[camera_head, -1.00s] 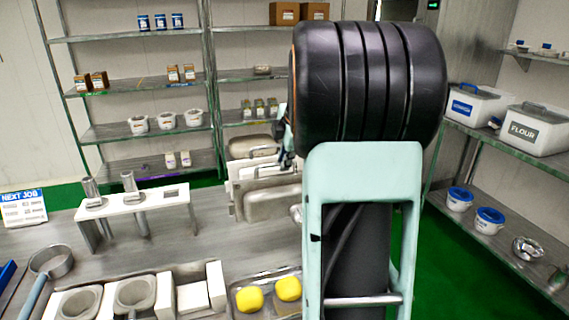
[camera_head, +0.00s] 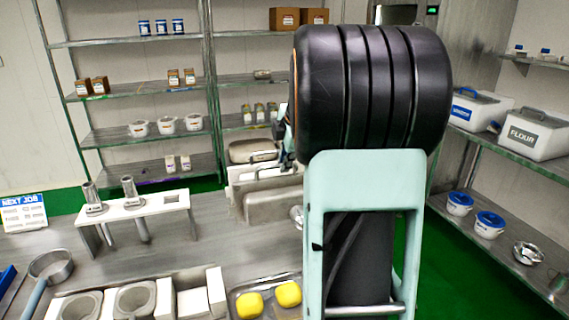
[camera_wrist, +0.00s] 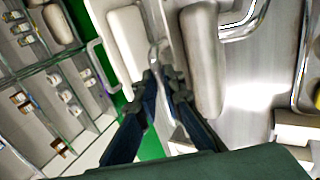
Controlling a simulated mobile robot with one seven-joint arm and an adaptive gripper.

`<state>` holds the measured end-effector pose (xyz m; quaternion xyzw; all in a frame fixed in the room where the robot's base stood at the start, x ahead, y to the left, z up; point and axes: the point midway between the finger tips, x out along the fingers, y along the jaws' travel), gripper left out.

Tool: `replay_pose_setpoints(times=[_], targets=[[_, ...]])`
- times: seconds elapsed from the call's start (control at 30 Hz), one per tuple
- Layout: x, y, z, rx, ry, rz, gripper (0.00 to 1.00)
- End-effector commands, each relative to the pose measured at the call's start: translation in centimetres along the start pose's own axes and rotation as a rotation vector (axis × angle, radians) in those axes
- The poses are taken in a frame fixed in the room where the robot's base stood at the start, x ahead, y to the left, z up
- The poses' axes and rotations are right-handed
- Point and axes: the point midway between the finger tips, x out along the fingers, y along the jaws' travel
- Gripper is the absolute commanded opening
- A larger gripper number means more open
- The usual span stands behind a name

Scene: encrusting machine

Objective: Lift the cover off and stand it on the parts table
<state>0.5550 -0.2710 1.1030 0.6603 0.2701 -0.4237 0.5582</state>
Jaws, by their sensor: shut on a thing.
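My gripper (camera_wrist: 165,82) is shut on a bent metal handle (camera_wrist: 157,52) in the wrist view. The handle lies beside a long grey panel (camera_wrist: 203,60), which looks like the cover. How the handle joins the panel is hidden. In the head view the grey panel (camera_head: 272,206) stands upright on the steel table (camera_head: 205,240), at the front of a group of panels. My gripper (camera_head: 284,150) shows only in part there, at the right end of the group, mostly behind my arm. Whether the panel's lower edge touches the table is not clear.
A white panel (camera_wrist: 126,42) stands close beside the handle. A white stand (camera_head: 150,205) with metal rods, white moulds and a tray (camera_head: 237,312) with yellow dough balls occupy the table. Shelving (camera_head: 145,90) stands behind. Bare steel shows between the stand and the panels.

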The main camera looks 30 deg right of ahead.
Motion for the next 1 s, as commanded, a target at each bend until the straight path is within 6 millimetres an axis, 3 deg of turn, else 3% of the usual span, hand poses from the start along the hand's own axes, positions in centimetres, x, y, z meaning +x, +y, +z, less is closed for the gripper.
replay_pose_setpoints(times=[0.47,1.0], targets=[[-0.3,0.1,0.0,-0.001,-0.002,0.009,0.0],[1.6,-1.0,0.1,-0.001,-0.002,0.009,0.0]])
